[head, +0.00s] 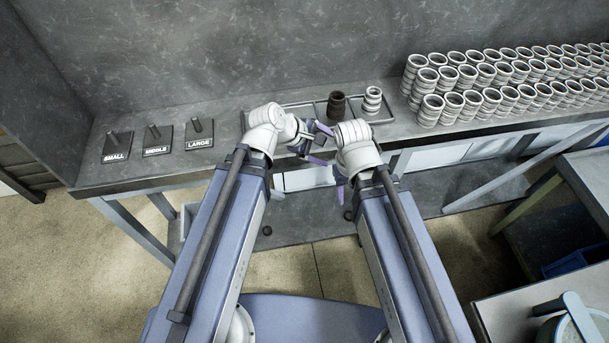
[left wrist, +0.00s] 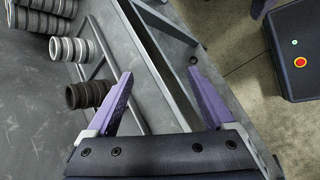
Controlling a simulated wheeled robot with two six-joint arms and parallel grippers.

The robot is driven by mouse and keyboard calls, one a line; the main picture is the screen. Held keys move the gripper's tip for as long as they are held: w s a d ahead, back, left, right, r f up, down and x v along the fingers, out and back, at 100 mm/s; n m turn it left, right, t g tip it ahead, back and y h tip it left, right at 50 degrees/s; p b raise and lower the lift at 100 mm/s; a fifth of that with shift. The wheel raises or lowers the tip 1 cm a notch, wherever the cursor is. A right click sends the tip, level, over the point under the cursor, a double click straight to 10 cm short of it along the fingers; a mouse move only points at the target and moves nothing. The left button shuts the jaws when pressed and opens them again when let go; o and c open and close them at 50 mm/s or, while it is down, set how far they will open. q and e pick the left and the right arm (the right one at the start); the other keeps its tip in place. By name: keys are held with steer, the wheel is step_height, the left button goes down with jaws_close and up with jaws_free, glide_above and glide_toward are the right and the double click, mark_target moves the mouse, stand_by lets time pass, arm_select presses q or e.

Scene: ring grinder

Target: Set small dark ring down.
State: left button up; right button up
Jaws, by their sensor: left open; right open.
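A dark brown stack of rings (head: 337,104) stands in the wire rack (head: 290,104) on the bench, beside a pale ring stack (head: 372,99). The dark stack also shows in the left wrist view (left wrist: 88,95), left of my left gripper (left wrist: 160,76) and apart from it. My left gripper (head: 322,143) is open and empty, over the bench's front edge. My right gripper (head: 339,176) is open, lower and nearer; its wrist hides part of it. A small dark round piece (head: 267,231), perhaps a ring, lies low under the bench; another (head: 348,215) lies right of it.
Dark plates with pegs, marked SMALL (head: 115,148), MIDDLE (head: 157,140) and LARGE (head: 199,134), stand on the bench's left. Many pale ring stacks (head: 480,88) fill its right. A dark box with a red button (left wrist: 300,50) shows in the left wrist view.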

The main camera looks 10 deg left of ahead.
arm_select(q)
steer(key=s+a+f+m+g+y, duration=0.2)
steer(key=s+m+y, duration=0.2)
steer(key=m, duration=0.5)
steer(key=s+a+f+m+g+y, duration=0.2)
steer(key=s+m, duration=0.4)
steer(key=m, duration=0.3)
steer(key=shift+s+f+g+y, duration=0.35)
steer(key=shift+f+y, duration=0.25)
steer(key=shift+y, duration=0.5)
